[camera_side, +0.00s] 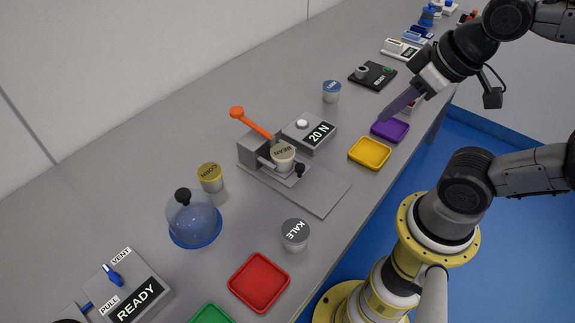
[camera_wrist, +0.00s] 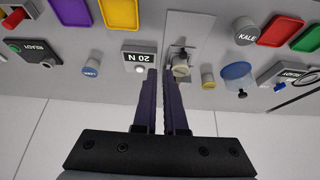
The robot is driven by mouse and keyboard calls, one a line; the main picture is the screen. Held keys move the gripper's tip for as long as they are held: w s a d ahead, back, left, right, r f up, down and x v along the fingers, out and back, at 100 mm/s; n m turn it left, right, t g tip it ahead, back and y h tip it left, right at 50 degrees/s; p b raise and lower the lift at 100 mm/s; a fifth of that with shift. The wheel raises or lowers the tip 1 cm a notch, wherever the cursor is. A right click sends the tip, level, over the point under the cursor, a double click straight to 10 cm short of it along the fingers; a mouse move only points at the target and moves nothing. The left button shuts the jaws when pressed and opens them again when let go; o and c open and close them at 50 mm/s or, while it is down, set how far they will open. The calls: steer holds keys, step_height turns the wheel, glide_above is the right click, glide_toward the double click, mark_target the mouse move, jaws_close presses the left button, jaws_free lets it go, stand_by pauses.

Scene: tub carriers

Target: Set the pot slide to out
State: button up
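The pot slide (camera_side: 289,178), with a black knob (camera_side: 299,170), sits close to a grey block (camera_side: 255,150) with an orange lever (camera_side: 252,123). A cup marked BEAN (camera_side: 283,158) stands in the slide. Bare base plate (camera_side: 325,190) extends beyond the knob toward the table's front edge. In the wrist view the slide and cup (camera_wrist: 180,66) are just beyond the right fingertip. My gripper (camera_side: 385,114) is high to the right of the slide, touching nothing. Its purple fingers (camera_wrist: 160,72) show a narrow, empty gap.
A 20 N box (camera_side: 310,132) stands beside the press. CORN (camera_side: 210,177) and KALE (camera_side: 295,234) cups, a blue domed thing (camera_side: 193,220), a READY box (camera_side: 130,290), and yellow (camera_side: 370,153), purple (camera_side: 391,130) and red (camera_side: 259,282) trays surround it.

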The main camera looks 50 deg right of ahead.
steer(key=shift+o, duration=2.3)
steer(key=shift+r+m, duration=0.15)
steer(key=shift+m, duration=0.35)
steer(key=shift+o, duration=1.2)
steer(key=shift+w+a+r+m+g, duration=0.2)
steer(key=shift+w+r+m+g, duration=0.1)
steer(key=shift+w+r+m, duration=0.7)
steer(key=m+g, duration=0.1)
steer(key=g, duration=0.4)
glide_above(300, 166)
step_height(300, 166, down, 7)
steer(key=shift+m, duration=0.3)
step_height(300, 166, down, 13)
steer(key=shift+r, duration=0.2)
jaws_close()
